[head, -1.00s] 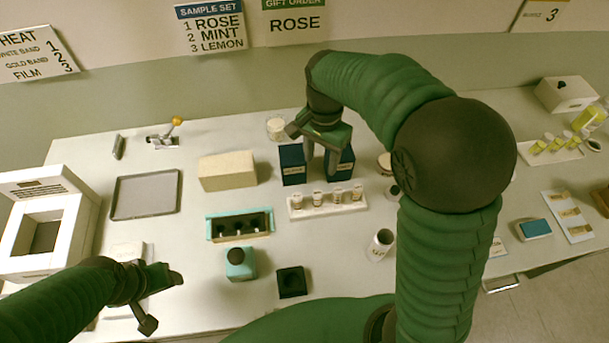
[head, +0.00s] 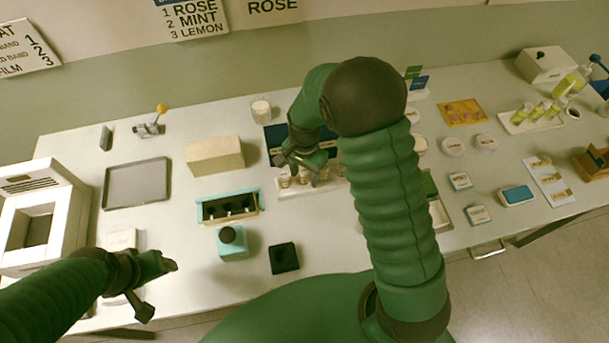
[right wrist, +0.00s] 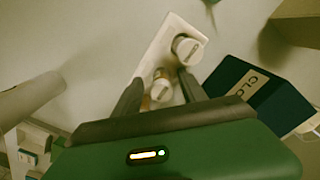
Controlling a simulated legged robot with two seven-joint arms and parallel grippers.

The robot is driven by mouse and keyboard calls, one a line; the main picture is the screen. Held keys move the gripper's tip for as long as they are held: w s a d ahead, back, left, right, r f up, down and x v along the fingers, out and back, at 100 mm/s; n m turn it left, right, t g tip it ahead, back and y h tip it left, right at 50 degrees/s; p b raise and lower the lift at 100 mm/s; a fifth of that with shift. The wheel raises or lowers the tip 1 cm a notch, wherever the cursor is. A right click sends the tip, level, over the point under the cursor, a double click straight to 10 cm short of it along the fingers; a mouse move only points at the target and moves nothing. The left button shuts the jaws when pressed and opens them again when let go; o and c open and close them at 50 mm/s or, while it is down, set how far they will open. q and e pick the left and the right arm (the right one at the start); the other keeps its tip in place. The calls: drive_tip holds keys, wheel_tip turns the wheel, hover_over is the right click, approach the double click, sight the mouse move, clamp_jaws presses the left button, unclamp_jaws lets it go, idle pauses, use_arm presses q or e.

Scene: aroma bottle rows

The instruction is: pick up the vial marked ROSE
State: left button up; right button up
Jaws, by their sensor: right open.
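A white rack (head: 300,194) holds a row of small capped vials (head: 284,180) in the head view. My right gripper (head: 306,172) is over this row, its fingers pointing down, and hides part of it. In the right wrist view my open fingers (right wrist: 160,92) reach down around one vial (right wrist: 160,88). Another vial (right wrist: 188,48) stands further along the rack, beyond the fingertips. I cannot read the vial labels, so I cannot tell which is ROSE. My left gripper (head: 158,285) is open and empty at the front left, apart from the rack.
Dark blue boxes (head: 282,138) stand just behind the rack; one lettered "CLO" (right wrist: 258,92) is close beside the right gripper.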

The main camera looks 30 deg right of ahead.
drive_tip(key=shift+w+f, duration=0.2)
drive_tip(key=shift+r, duration=0.1)
clamp_jaws()
